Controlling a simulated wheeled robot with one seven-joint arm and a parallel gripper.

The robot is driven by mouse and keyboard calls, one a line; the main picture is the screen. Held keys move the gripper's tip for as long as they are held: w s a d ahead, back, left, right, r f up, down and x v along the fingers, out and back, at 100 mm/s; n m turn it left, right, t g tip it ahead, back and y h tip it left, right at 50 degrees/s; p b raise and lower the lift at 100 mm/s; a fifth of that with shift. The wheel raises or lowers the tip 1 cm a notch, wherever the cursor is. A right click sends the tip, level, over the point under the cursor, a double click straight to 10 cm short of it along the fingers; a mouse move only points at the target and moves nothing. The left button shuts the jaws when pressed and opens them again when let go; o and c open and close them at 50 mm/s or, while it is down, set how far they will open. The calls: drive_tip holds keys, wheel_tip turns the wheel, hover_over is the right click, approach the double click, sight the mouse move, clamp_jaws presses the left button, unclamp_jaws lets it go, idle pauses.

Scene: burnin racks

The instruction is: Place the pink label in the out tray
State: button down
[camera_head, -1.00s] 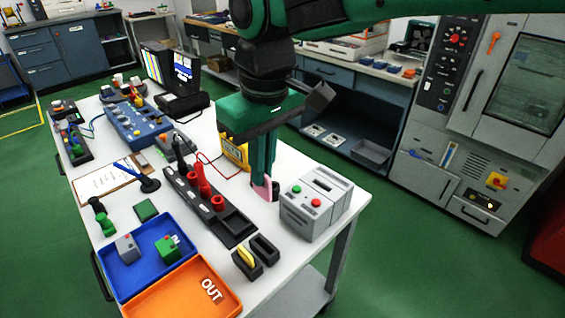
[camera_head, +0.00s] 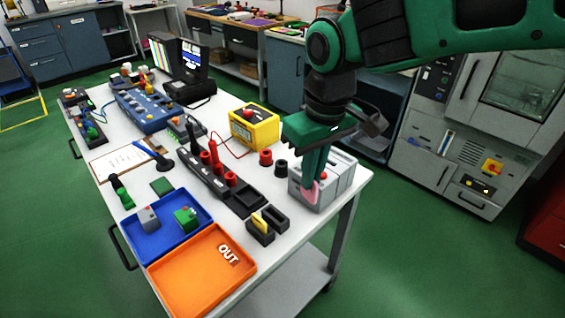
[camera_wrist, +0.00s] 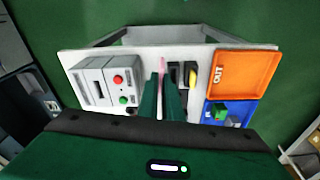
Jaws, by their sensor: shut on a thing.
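The pink label (camera_head: 311,193) is between the fingertips of my gripper (camera_head: 314,184), which is shut on it. It is held in front of the grey box with the red and green buttons, above the table's right end. In the wrist view the pink label (camera_wrist: 162,64) stands out as a thin strip past the green fingers (camera_wrist: 161,93). The orange out tray (camera_head: 190,286), marked OUT, lies empty at the table's near corner, left of my gripper. In the wrist view the out tray (camera_wrist: 225,88) is to the right of the fingers.
A blue tray (camera_head: 136,247) with a grey and a green part adjoins the out tray. A black two-slot holder (camera_head: 262,236) with a yellow item stands between my gripper and the out tray. The grey button box (camera_head: 338,176) is close behind the fingers. A black rack (camera_head: 238,203) holds red parts.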

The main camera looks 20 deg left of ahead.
drive_tip(key=w+d+f+m, duration=0.3)
drive_tip(key=w+d+f, duration=0.3)
drive_tip(key=d+f, duration=0.3)
drive_tip(key=w+d+f+m, duration=0.3)
drive_tip(key=w+d+f, duration=0.4)
drive_tip(key=d, duration=0.8)
drive_tip(key=w+d+f+m+h, duration=0.1)
drive_tip(key=w+d+f+m, duration=0.2)
drive_tip(key=w+d+f, duration=0.3)
drive_tip(key=d+f, duration=0.5)
drive_tip(key=d, duration=0.1)
drive_tip(key=shift+w+d+f+m, duration=0.15)
drive_tip(key=shift+w+f+m, duration=0.15)
drive_tip(key=shift+w+m, duration=0.1)
